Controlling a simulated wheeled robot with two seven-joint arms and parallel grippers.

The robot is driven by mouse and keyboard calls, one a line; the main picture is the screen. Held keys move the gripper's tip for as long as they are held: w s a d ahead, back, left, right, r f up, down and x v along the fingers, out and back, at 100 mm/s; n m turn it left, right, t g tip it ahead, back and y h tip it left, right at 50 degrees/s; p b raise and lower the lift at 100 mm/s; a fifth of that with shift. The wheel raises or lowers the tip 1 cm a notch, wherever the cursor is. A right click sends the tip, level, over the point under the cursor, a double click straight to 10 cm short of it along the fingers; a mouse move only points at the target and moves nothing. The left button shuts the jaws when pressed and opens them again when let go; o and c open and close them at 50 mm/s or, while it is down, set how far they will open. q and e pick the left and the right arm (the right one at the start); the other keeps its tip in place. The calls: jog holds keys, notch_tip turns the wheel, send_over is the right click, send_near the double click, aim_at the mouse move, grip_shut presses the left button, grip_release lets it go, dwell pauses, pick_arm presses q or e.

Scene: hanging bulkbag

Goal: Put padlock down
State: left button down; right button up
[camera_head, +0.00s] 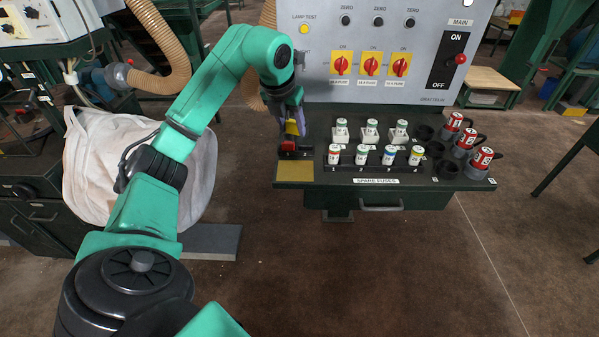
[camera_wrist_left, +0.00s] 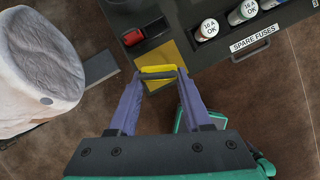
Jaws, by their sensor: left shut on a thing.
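My left gripper (camera_head: 290,116) hangs over the left end of the bench, fingers pointing down. In the left wrist view its purple fingers (camera_wrist_left: 157,82) are shut on a small yellow and dark thing, which I take for the padlock (camera_wrist_left: 159,70). In the head view a yellow part of the padlock (camera_head: 292,128) shows by the fingertips. A yellow patch (camera_head: 295,171) marks the bench's front left corner; it also shows in the left wrist view (camera_wrist_left: 181,60). I cannot tell the padlock's height above it. My right gripper is not in view.
A red and black object (camera_head: 288,147) lies just behind the yellow patch. Several fuses (camera_head: 362,154) stand in rows to the right, with red canisters (camera_head: 484,157) farther right. The control panel (camera_head: 385,50) rises behind. A white bulk bag (camera_head: 95,170) hangs at left.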

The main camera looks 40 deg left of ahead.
pick_arm(q)
send_over(295, 172)
jog(key=s, duration=0.2)
notch_tip(295, 172, down, 6)
jog(key=f, duration=0.5)
jog(key=f+p, duration=0.1)
jog(key=f, duration=0.1)
jog(key=shift+w+d+f, duration=0.2)
jog(key=shift+w, duration=0.1)
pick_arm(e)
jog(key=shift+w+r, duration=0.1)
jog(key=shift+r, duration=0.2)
pick_arm(q)
jog(key=shift+f, duration=0.1)
jog(key=shift+f+b, duration=0.15)
jog(key=shift+b, duration=0.15)
jog(key=shift+c, duration=1.7)
grip_release()
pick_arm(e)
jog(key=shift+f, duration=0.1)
